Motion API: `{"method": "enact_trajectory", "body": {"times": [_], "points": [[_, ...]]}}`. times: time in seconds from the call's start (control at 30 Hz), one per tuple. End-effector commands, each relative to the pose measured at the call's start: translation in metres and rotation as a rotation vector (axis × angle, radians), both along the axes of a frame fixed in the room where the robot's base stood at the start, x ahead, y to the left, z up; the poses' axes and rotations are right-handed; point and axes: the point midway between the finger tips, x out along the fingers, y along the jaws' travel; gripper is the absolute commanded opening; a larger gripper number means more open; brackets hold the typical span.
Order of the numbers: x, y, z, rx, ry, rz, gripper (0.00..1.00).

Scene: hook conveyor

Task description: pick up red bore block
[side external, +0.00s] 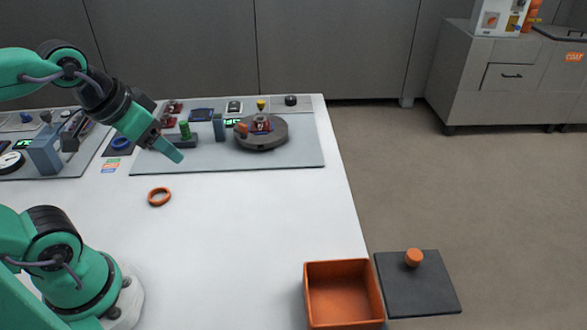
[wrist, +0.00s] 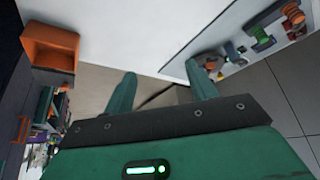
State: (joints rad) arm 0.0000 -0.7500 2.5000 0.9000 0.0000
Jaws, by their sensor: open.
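A small red block with a pale round part (side external: 261,124) sits on the dark round turntable (side external: 262,143) on the grey mat. It looks like the red bore block, but it is too small to tell for sure. Other small red parts (side external: 168,121) stand at the mat's back left. My gripper (side external: 172,152) is above the mat's front left part, left of the turntable and apart from it. In the wrist view my gripper (wrist: 162,88) has its two green fingers spread, with nothing between them. The turntable area shows small beyond the right finger.
An orange cylinder (side external: 241,130) sits on the turntable's left side. A blue-grey post (side external: 219,127) and a green peg (side external: 185,130) stand left of it. An orange ring (side external: 159,196) lies on the white table. An open orange box (side external: 343,292) is at front right. The table's middle is clear.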

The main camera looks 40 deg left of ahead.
Motion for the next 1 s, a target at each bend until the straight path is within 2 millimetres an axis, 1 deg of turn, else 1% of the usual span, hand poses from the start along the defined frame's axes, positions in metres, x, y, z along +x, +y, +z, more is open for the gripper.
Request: {"method": "enact_trajectory", "body": {"times": [0.27,0.47,0.57,0.67,0.8,1.0], "points": [[0.001,0.0,0.001,0.002,0.001,-0.002,0.57],[0.014,0.002,0.01,0.016,0.018,-0.021,0.57],[0.026,0.005,0.019,0.03,0.035,-0.042,0.57],[0.043,0.008,0.028,0.048,0.055,-0.069,0.57],[0.071,0.014,0.041,0.075,0.087,-0.112,0.57],[0.112,0.024,0.052,0.107,0.133,-0.177,0.57]]}}
